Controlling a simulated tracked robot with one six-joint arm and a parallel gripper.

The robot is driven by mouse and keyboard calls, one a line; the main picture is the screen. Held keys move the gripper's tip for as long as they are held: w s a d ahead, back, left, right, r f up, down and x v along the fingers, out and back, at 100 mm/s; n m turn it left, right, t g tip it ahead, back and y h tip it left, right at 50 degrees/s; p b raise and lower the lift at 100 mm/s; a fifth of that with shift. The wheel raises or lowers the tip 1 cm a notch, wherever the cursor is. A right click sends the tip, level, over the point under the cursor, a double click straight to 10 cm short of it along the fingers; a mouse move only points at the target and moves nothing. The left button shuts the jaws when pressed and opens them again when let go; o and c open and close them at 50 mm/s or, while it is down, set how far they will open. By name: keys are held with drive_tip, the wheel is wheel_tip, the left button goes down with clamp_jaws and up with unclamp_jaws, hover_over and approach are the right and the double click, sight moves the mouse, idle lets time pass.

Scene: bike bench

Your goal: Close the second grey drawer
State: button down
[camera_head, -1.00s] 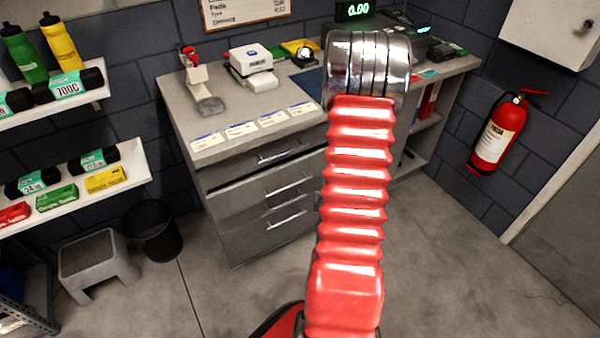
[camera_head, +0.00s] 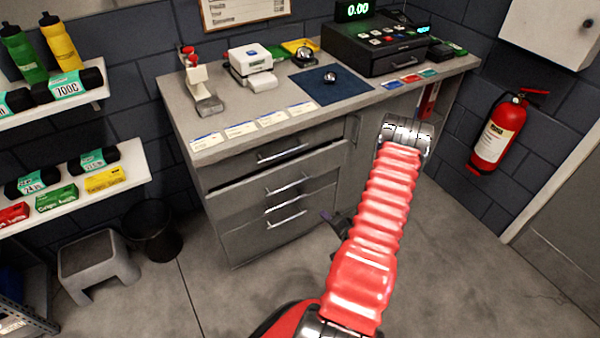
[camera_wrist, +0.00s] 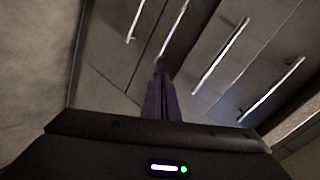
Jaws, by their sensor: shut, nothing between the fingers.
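The grey drawer unit (camera_head: 225,238) stands under the workbench, with bar handles on its fronts. The second grey drawer (camera_head: 240,203) stands out a little, with a dark gap above its front and below the top drawer (camera_head: 232,172). My gripper (camera_head: 328,216) is low at the right side of the drawer fronts, partly hidden by my red arm. In the wrist view its purple fingers (camera_wrist: 161,85) are together and empty, pointing at the drawer fronts, with several handles (camera_wrist: 220,55) beyond. I cannot tell whether the fingertips touch a front.
The bench top (camera_head: 180,115) carries a cash register (camera_head: 375,45), a blue mat (camera_head: 345,85) and a white device (camera_head: 250,62). A black bin (camera_head: 152,230) and grey step stool (camera_head: 95,262) stand left. A fire extinguisher (camera_head: 497,135) hangs right. The floor before the drawers is clear.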

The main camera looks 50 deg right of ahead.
sight(296, 165)
wheel_tip(296, 165, up, 10)
drive_tip(key=w+m+t, duration=0.2)
drive_tip(key=m+t, duration=0.1)
drive_tip(key=t, duration=0.2)
drive_tip(key=shift+w+f+m+h, duration=0.15)
drive_tip(key=shift+w+m+h, duration=0.15)
drive_tip(key=shift+h, duration=0.1)
drive_tip(key=x, duration=1.4)
drive_tip(key=shift+w, duration=0.1)
drive_tip(key=x, duration=0.3)
drive_tip(key=shift+w+d, duration=0.15)
drive_tip(key=shift+w, duration=0.2)
drive_tip(key=shift+w+d+r, duration=0.1)
drive_tip(key=shift+w+r, duration=0.05)
drive_tip(key=shift+r, duration=0.05)
